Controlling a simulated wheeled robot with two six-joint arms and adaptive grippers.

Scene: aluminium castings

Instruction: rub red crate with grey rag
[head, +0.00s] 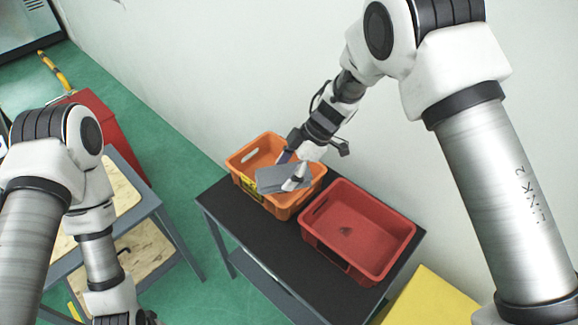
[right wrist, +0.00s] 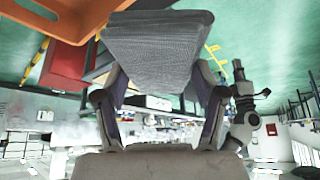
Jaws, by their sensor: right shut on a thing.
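The red crate (head: 358,232) stands on the right part of a black-topped table. It is open at the top, with a small dark patch on its inner floor. The grey rag (head: 270,180) is held over the orange crate, left of the red crate. My right gripper (head: 293,178) is shut on the rag, apart from the red crate. In the right wrist view the rag (right wrist: 160,45) spreads out flat between the fingertips. My left arm is at the lower left in the head view; its gripper is cut off by the bottom edge, so its jaws do not show clearly.
An orange crate (head: 252,163) with a yellow label stands beside the red one on the black table (head: 235,212). A yellow box (head: 428,298) is at the lower right. A wooden-topped bench (head: 125,190) and a red cabinet (head: 103,128) are at the left. Green floor lies between.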

